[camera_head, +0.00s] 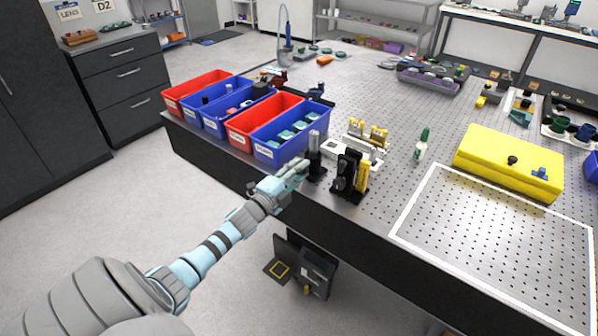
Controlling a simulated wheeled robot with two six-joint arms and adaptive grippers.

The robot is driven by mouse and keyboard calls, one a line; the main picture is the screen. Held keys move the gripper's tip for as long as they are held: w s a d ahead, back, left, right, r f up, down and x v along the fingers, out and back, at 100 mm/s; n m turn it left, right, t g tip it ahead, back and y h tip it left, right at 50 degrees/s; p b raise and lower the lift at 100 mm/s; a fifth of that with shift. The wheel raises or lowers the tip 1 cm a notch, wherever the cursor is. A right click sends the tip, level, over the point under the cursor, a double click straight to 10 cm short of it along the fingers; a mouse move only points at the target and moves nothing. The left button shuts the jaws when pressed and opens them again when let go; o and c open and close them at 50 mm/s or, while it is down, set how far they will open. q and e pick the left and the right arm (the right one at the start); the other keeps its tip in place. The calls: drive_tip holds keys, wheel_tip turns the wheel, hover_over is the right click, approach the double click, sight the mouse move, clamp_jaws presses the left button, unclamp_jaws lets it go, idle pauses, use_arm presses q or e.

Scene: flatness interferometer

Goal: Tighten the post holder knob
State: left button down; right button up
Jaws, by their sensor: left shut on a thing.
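The post holder (315,166) stands upright on the optical table near its front edge, a black base with a silver post (314,140) in it. My left gripper (302,167) comes in from the lower left and reaches over the table edge to the holder's left side. Its fingers are closed at the holder, on what looks like the knob; the knob itself is hidden by the fingers. My right gripper does not show.
A black mount with yellow parts (350,175) stands just right of the holder. Red and blue bins (263,121) line the table's left edge. A yellow case (508,163) and a white-outlined area (490,245) lie to the right. A green-capped bottle (421,145) stands between.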

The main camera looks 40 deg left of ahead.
use_arm(q)
drive_tip(key=c, duration=1.3)
unclamp_jaws()
drive_tip(key=shift+f, duration=0.1)
drive_tip(key=shift+s, duration=0.1)
drive_tip(key=s, duration=1.2)
drive_tip(key=shift+f, duration=0.15)
drive_tip(key=shift+d, duration=0.1)
